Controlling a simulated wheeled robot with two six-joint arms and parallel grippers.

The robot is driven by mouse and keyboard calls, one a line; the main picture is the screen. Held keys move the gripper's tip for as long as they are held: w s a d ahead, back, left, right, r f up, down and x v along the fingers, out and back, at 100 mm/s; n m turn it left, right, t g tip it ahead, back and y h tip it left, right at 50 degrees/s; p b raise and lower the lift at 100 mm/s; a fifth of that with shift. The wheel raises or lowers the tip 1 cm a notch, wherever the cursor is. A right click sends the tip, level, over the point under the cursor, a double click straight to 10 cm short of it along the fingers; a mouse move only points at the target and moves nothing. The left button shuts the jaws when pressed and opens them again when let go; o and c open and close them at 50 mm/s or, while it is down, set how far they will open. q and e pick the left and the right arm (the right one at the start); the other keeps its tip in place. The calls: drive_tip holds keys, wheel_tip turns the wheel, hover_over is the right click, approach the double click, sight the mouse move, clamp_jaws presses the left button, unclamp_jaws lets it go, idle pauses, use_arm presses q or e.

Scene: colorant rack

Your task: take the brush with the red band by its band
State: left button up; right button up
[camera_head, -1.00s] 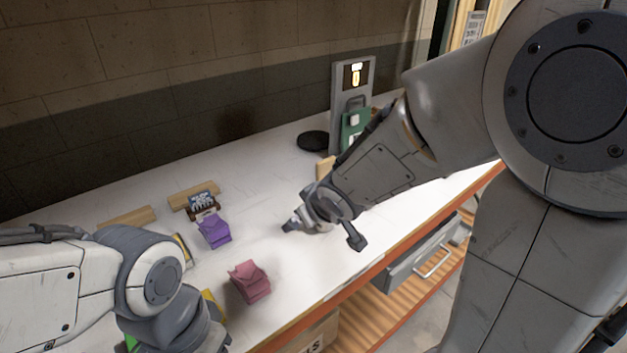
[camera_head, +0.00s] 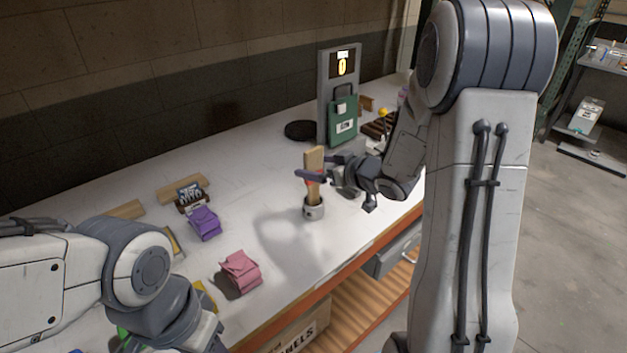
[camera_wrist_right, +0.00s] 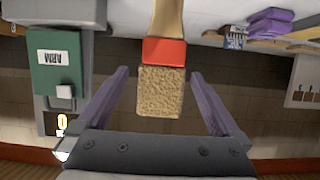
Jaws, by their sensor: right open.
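The brush with the red band (camera_head: 314,160) stands upright in a small grey cup (camera_head: 313,210) on the white bench in the head view. Its red band also shows in the right wrist view (camera_wrist_right: 164,51), with the tan bristles beside it and the handle running off the top edge. My right gripper (camera_head: 321,168) is open at the brush, one dark finger crossing in front of it near the band. In the right wrist view its fingers (camera_wrist_right: 160,73) lie apart on either side of the brush, with gaps showing. My left arm is at lower left; its fingertips are not visible.
A purple block (camera_head: 204,224) and a pink block (camera_head: 240,270) lie left of the cup. A grey stand (camera_head: 326,85) with a green box (camera_head: 342,118) and a black disc (camera_head: 301,130) stand behind. The bench between the cup and blocks is clear.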

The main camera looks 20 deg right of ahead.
drive_tip(key=x, duration=0.5)
drive_tip(key=shift+s+f+p, duration=0.1)
drive_tip(key=shift+s+p, duration=0.05)
drive_tip(key=shift+p, duration=0.2)
drive_tip(key=c, duration=1.4)
